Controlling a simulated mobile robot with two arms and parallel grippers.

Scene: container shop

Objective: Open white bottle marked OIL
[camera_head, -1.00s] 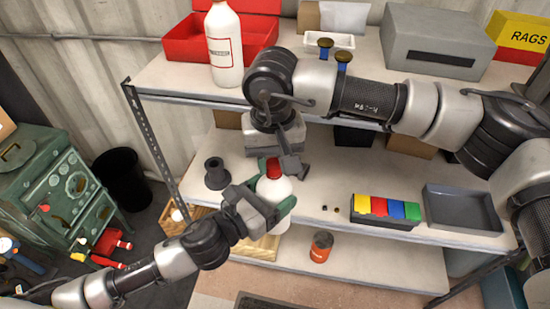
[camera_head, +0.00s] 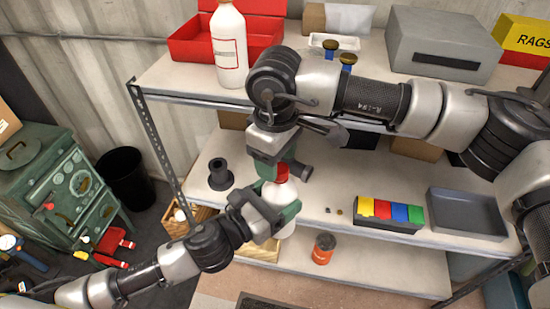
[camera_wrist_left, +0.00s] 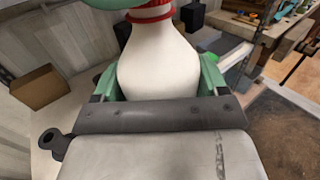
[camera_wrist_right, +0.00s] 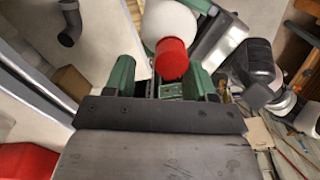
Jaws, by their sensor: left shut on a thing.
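A white bottle (camera_head: 281,200) with a red cap (camera_head: 283,173) is held upright or nearly so in front of the rack. My left gripper (camera_head: 276,214) is shut on its body. In the left wrist view the white bottle (camera_wrist_left: 158,65) fills the space between the green fingers. My right gripper (camera_head: 286,165) is at the red cap from above. In the right wrist view its green fingers (camera_wrist_right: 160,82) are spread, with the red cap (camera_wrist_right: 172,58) between their tips and a gap visible beside it. I see no label on the held bottle.
Another white bottle (camera_head: 229,48) with a label too small to read stands on the upper shelf beside a red toolbox (camera_head: 190,42). On the middle shelf are a black pipe piece (camera_head: 220,175), coloured bins (camera_head: 390,213) and a grey tray (camera_head: 466,214).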

